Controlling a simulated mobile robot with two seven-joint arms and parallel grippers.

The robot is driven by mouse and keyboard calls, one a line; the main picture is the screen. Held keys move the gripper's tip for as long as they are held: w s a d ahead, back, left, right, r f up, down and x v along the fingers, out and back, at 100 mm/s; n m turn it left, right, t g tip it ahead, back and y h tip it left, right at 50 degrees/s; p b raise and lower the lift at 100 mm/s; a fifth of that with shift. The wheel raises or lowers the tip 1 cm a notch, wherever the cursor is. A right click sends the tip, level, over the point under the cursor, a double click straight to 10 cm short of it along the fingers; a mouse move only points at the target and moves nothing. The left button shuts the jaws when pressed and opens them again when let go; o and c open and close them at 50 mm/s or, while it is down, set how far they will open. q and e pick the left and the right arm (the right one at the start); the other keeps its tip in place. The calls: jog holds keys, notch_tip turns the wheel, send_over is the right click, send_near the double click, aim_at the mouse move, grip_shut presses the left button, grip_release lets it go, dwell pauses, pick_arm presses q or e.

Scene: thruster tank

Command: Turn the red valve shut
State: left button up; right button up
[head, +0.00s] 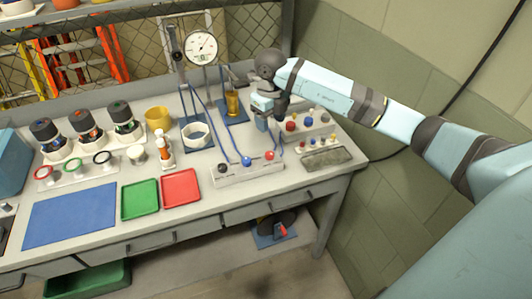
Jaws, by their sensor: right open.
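Several red parts show, and I cannot tell for sure which is the red valve. A red knob (269,155) sits at the right end of a pale block (247,174) near the table's front, beside a blue knob (246,161) and a dark knob (223,168). Thin blue tubes run to this block. My right gripper (264,122) is open, pointing down above the table behind the red knob and apart from it. Its fingertips are small and partly hard to make out. My left gripper is not in view.
A rack with red and dark caps (292,125) stands right of my gripper. A gauge stand (202,46) and an amber vessel (233,103) stand behind to the left. Red (181,188) and green (140,199) trays lie front left. A red-handled item (283,229) is on the lower shelf.

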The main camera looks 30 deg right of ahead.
aim_at(270, 153)
notch_tip(270, 153, down, 13)
jog(key=shift+r+p, duration=0.1)
jog(key=shift+p, duration=0.4)
jog(key=shift+c, duration=0.5)
jog(key=c, duration=0.8)
